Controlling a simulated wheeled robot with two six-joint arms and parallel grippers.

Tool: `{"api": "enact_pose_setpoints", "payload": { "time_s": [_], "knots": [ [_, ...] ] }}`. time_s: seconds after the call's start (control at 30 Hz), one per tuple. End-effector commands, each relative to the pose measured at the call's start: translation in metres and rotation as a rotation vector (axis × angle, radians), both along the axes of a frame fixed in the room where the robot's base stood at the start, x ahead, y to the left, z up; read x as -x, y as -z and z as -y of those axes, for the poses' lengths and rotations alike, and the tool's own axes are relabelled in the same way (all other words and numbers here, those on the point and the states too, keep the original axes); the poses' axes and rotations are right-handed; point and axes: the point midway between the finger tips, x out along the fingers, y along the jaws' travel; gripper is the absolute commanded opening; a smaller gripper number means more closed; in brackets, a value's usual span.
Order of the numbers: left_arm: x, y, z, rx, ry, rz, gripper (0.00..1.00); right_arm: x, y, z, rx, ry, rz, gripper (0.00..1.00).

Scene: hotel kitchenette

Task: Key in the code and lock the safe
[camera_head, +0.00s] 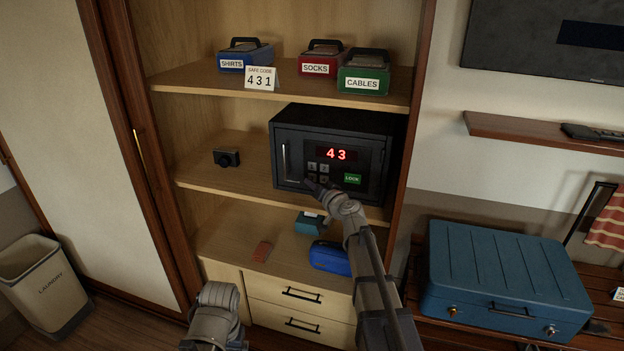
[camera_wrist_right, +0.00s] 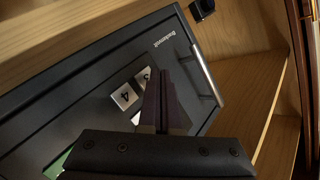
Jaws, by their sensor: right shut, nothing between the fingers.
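The black safe (camera_head: 330,122) stands on the middle shelf with its door shut. Its red display (camera_head: 337,155) reads 43. The small number keys lie below the display, and the green LOCK button (camera_head: 353,178) is to their right. The code card (camera_head: 261,79) on the upper shelf reads 431. My right gripper (camera_head: 310,183) is shut and empty, close in front of the keypad's lower left. In the right wrist view its fingers (camera_wrist_right: 167,90) cover part of the keypad, beside the 4 key (camera_wrist_right: 125,97). Whether they touch a key I cannot tell. My left gripper is out of sight.
Labelled boxes for shirts (camera_head: 245,59), socks (camera_head: 320,62) and cables (camera_head: 363,77) stand on the upper shelf. A small black camera (camera_head: 226,157) sits left of the safe. A blue case (camera_head: 329,257) lies below. A blue suitcase (camera_head: 500,275) is at right.

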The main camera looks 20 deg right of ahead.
Motion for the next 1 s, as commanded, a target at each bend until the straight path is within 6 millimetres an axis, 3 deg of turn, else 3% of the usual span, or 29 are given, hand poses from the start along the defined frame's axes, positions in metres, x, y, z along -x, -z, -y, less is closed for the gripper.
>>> {"api": "enact_pose_setpoints", "payload": {
  "time_s": [0.6,1.0],
  "knots": [
    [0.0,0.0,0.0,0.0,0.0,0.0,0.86,0.04,0.0,-0.027,-0.001,-0.001,0.0,0.0],
    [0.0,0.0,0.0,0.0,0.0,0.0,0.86,0.041,0.0,-0.028,0.0,0.0,0.0,0.0]
  ]
}}
